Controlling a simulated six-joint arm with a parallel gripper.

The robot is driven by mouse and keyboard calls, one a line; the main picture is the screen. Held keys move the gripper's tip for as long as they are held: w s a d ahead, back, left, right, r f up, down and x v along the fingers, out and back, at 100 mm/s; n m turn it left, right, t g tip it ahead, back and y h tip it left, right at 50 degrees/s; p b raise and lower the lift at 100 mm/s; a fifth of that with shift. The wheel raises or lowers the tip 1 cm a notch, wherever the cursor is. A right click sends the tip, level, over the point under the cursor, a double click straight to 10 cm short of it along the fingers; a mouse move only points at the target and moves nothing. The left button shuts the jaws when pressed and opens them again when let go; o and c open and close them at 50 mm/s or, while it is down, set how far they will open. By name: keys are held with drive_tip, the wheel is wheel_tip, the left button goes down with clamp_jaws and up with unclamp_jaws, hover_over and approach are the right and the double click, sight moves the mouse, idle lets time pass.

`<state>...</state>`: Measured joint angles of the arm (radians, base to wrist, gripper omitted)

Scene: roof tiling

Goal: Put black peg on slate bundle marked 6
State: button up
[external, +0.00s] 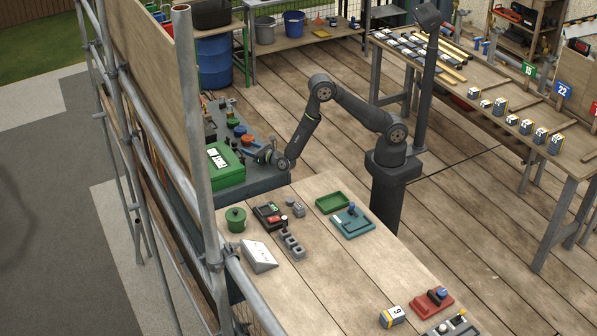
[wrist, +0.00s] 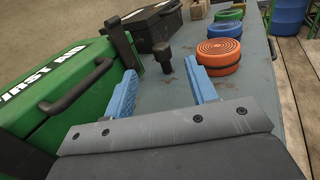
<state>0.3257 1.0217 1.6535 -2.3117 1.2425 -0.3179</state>
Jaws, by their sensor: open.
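My gripper (external: 268,157) is low over the grey bench at the left, beside the green first aid case. In the wrist view my gripper (wrist: 160,72) is open, its blue fingers apart with nothing held. A small upright black peg (wrist: 163,53) with a wider top stands on the grey surface, showing between and just beyond the fingertips. I cannot make it out in the external view. A slate bundle (external: 392,316) with a white label lies on the front wooden bench; its digit looks like a 6 or 9. Several other marked bundles (external: 520,125) stand on the right table, their digits too small to read surely.
The first aid case (wrist: 50,75) is close on the left of my gripper. An orange coil (wrist: 219,52) lies to the right, with a black box (wrist: 150,25) behind. The wooden bench holds a red tray (external: 432,303) and a teal tray (external: 352,222), with clear boards between.

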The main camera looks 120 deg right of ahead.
drive_tip(key=shift+f+x, duration=0.15)
drive_tip(key=shift+x, duration=1.75)
drive_tip(key=shift+f+x, duration=0.2)
drive_tip(key=shift+x, duration=1.65)
drive_tip(key=c, duration=1.1)
drive_tip(key=shift+r, duration=0.15)
drive_tip(key=shift+r, duration=0.6)
drive_tip(key=r, duration=0.2)
drive_tip(key=s+r, duration=0.1)
drive_tip(key=shift+d+r, duration=0.15)
drive_tip(key=shift+d, duration=0.1)
drive_tip(key=s+d+r, duration=0.1)
drive_tip(key=s+r, duration=0.1)
drive_tip(key=s, duration=0.1)
drive_tip(key=s+d+r, duration=0.2)
drive_tip(key=s, duration=0.1)
drive_tip(key=s+d+r, duration=0.1)
drive_tip(key=s+r, duration=0.1)
drive_tip(key=s, duration=0.1)
drive_tip(key=shift+s+d+r, duration=0.15)
drive_tip(key=shift+s+d, duration=0.15)
